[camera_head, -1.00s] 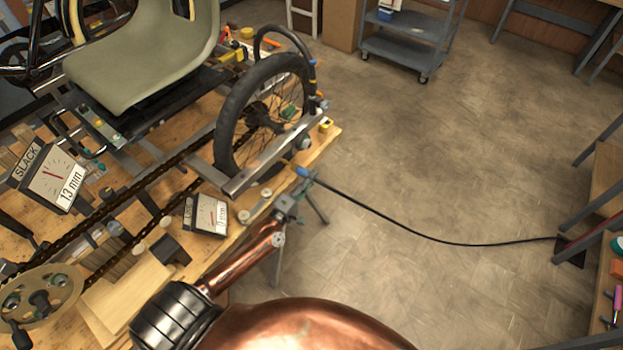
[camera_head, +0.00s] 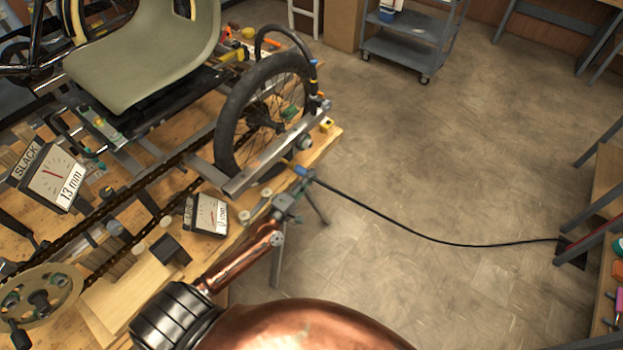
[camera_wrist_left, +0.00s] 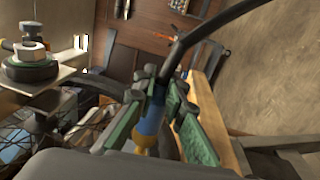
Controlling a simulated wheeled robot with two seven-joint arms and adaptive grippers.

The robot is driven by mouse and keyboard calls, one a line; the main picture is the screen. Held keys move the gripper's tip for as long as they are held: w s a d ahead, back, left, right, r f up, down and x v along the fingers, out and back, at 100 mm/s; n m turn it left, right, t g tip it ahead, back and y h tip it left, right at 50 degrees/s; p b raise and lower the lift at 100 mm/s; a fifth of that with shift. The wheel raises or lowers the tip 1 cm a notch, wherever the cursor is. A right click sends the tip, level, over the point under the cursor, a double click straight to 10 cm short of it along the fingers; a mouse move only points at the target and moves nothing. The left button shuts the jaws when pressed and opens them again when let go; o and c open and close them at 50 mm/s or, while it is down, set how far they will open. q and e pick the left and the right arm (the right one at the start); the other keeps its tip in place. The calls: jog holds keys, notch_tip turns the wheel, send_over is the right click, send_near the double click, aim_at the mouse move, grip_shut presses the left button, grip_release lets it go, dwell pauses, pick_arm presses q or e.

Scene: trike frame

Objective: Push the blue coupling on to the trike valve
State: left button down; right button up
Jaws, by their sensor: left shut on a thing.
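My left gripper (camera_head: 300,178) is beside the trike's rear wheel (camera_head: 240,128), just off the bench's right edge. It is shut on the blue coupling (camera_head: 302,171), which has a black hose (camera_head: 420,232) running from it. In the left wrist view the coupling (camera_wrist_left: 153,118) sits between the green-padded fingers (camera_wrist_left: 160,112). A brass-yellow piece (camera_wrist_left: 144,143) shows at the coupling's lower end; I cannot tell whether it is the valve or how far the coupling is on it. My right gripper is not in view.
The hose trails across the floor to a stand at the right. A metal frame rail (camera_head: 260,160) runs beside the wheel. Two dial gauges (camera_head: 52,180) and (camera_head: 207,215), a chain and wooden blocks occupy the bench. The floor to the right is largely clear.

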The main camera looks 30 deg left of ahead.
pick_arm(q)
jog(key=shift+w+a+b, duration=0.1)
jog(key=shift+a+b, duration=0.45)
jog(key=shift+a, duration=0.7)
jog(key=c, duration=1.9)
grip_release()
jog(key=s+f, duration=0.1)
jog(key=s, duration=1.1)
jog(key=shift+a+f, duration=0.25)
jog(key=shift+a, duration=0.2)
